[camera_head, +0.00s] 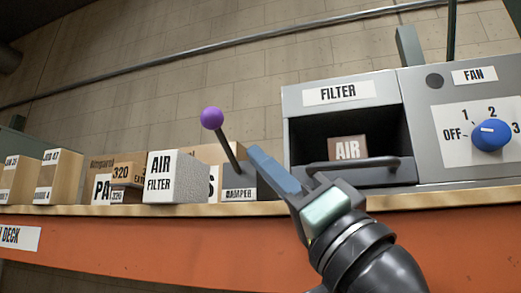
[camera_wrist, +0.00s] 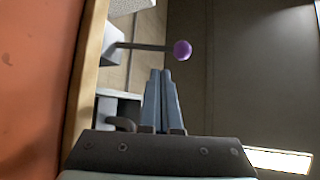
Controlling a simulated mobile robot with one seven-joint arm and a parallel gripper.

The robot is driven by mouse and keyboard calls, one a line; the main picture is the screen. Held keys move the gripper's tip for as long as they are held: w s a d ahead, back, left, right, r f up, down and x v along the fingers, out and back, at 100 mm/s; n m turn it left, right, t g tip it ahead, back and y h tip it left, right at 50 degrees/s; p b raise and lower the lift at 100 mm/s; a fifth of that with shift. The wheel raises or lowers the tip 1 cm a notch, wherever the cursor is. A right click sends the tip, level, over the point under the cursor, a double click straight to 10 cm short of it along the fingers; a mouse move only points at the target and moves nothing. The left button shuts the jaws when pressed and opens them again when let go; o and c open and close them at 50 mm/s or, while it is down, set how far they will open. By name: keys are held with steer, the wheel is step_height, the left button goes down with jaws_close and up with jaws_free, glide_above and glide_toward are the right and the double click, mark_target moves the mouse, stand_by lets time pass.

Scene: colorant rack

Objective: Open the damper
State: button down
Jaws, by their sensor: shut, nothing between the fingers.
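The damper is a small grey box labelled DAMPER (camera_head: 239,188) on the shelf, with a dark lever rod that tilts up and to the left and ends in a purple ball knob (camera_head: 212,118). In the wrist view the knob (camera_wrist: 182,50) shows just beyond my fingertips, at the end of its rod. My gripper (camera_head: 257,152) is shut and empty. Its blue fingers point up and left, and in the head view their tips are right of the rod and below the knob. Its fingers also show in the wrist view (camera_wrist: 161,76). I cannot tell whether they touch the rod.
An open grey FILTER housing (camera_head: 293,95) with a handle and an AIR box (camera_head: 348,148) inside stands to the right. Beside it is a FAN panel with a blue dial (camera_head: 491,135). A white AIR FILTER box (camera_head: 172,178) and several cardboard boxes stand left. The orange shelf front (camera_head: 150,240) runs below.

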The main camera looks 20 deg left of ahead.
mark_target(224, 141)
steer(key=p+x, duration=0.4)
steer(key=x, duration=0.4)
steer(key=shift+s+f, duration=0.15)
